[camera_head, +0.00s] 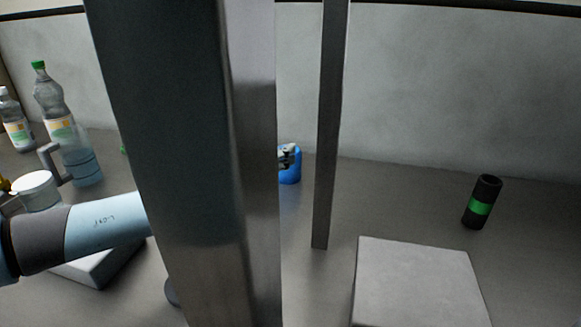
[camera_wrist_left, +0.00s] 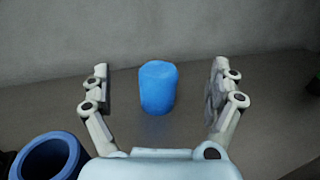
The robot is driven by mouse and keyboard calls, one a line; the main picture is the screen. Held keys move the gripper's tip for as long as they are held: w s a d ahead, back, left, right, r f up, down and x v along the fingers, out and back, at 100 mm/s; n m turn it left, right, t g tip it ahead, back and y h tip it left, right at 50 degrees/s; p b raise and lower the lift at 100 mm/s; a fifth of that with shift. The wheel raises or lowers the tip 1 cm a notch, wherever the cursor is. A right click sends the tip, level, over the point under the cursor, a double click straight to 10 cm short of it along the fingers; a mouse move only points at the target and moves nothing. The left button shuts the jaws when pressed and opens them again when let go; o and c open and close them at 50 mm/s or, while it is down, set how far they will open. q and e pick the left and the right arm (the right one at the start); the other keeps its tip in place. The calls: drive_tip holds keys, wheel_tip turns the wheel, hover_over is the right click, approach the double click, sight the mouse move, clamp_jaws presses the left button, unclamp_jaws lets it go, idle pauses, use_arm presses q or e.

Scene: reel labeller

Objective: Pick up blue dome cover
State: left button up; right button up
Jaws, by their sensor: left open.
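The blue dome cover (camera_wrist_left: 158,88) stands upright on the table in the left wrist view, between the spread fingers of my left gripper (camera_wrist_left: 160,92) and a little beyond them. It looks like a short blue cylinder with a rounded top. In the head view only part of the blue dome cover (camera_head: 291,172) shows, right of a wide grey post. There a fingertip of my left gripper (camera_head: 287,156) overlaps it, and the rest of the gripper is hidden behind the post. The left gripper is open and empty. My right gripper is not in view.
A wide post (camera_head: 185,150) and a thin post (camera_head: 330,120) block much of the head view. A grey block (camera_head: 415,285) lies front right, a black cylinder with a green band (camera_head: 482,202) behind it. Bottles (camera_head: 52,100) and a jug (camera_head: 82,165) stand left. A dark blue ring-shaped object (camera_wrist_left: 48,160) is near.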

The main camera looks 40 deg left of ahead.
sight(293, 176)
use_arm(q)
drive_tip(key=f+b, duration=0.3)
drive_tip(key=f, duration=0.1)
drive_tip(key=shift+w+f+b, duration=0.2)
drive_tip(key=shift+f+b, duration=0.15)
drive_tip(key=shift+f, duration=0.05)
drive_tip(key=shift+w+a+f, duration=0.1)
drive_tip(key=shift+w+f, duration=0.05)
drive_tip(key=w, duration=0.3)
drive_tip(key=w+a, duration=0.1)
drive_tip(key=w, duration=0.3)
drive_tip(key=shift+w+a, duration=0.2)
drive_tip(key=shift+s, duration=0.1)
drive_tip(key=c, duration=1.2)
